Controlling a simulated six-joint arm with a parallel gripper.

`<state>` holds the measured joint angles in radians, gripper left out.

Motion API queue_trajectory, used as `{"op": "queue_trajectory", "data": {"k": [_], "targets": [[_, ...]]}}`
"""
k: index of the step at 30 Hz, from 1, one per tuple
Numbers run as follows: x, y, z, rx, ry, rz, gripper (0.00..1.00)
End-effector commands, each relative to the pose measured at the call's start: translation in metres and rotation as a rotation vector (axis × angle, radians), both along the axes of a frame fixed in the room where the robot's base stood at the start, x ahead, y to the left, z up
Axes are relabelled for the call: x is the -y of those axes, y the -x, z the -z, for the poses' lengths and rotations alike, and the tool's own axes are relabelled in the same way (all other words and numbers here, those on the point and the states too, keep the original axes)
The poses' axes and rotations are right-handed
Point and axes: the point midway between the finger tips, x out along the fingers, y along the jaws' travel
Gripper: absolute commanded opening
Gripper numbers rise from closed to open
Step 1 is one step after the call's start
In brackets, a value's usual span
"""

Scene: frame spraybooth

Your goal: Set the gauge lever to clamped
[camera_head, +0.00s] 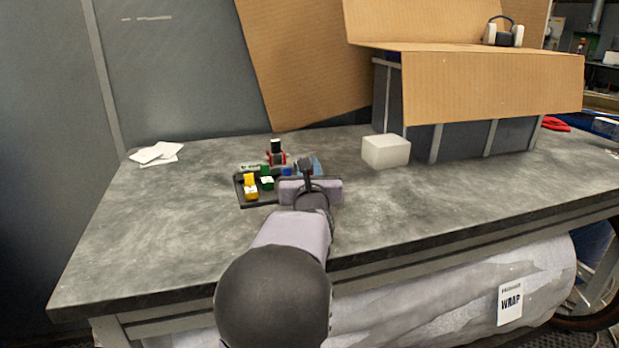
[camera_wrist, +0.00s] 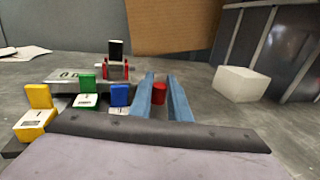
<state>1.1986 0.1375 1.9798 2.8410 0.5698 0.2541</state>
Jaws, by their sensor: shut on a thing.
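A small fixture (camera_head: 250,201) with a dark base stands on the bench. At its back, a black-tipped upright piece (camera_wrist: 116,48) stands between red brackets beside a grey display panel (camera_wrist: 75,77); it also shows in the head view (camera_head: 275,146). I cannot tell for certain which piece is the gauge lever. My gripper (camera_wrist: 161,85) has its two blue fingers around a small red piece (camera_wrist: 159,92) at the right of the fixture, and is shut on it. The red piece's lower end is hidden by my gripper body.
Yellow (camera_wrist: 39,95), green (camera_wrist: 87,83) and blue (camera_wrist: 119,95) pieces with white labels stand left of my fingers. A whitish block (camera_head: 386,151) and a grey case (camera_head: 430,141) under cardboard stand to the right. White sheets (camera_head: 156,153) lie at left. The front left bench is clear.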

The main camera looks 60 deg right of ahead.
Motion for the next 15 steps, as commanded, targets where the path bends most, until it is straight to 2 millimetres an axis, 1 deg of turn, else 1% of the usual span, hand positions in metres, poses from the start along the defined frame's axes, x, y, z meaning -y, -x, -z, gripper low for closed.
{"op": "queue_trajectory", "data": {"k": [11,12,13,14,15], "targets": [[-0.0020,-0.0018,-0.0014,0.002,0.000,-0.001,0.00],[-0.0020,-0.0020,-0.0013,0.002,0.000,-0.002,0.26],[-0.0020,-0.0020,-0.0012,0.002,0.000,-0.002,0.33],[-0.0019,-0.0019,-0.0010,0.001,-0.001,-0.002,0.35],[-0.0019,-0.0019,-0.0009,0.001,-0.001,-0.002,0.35]]}}
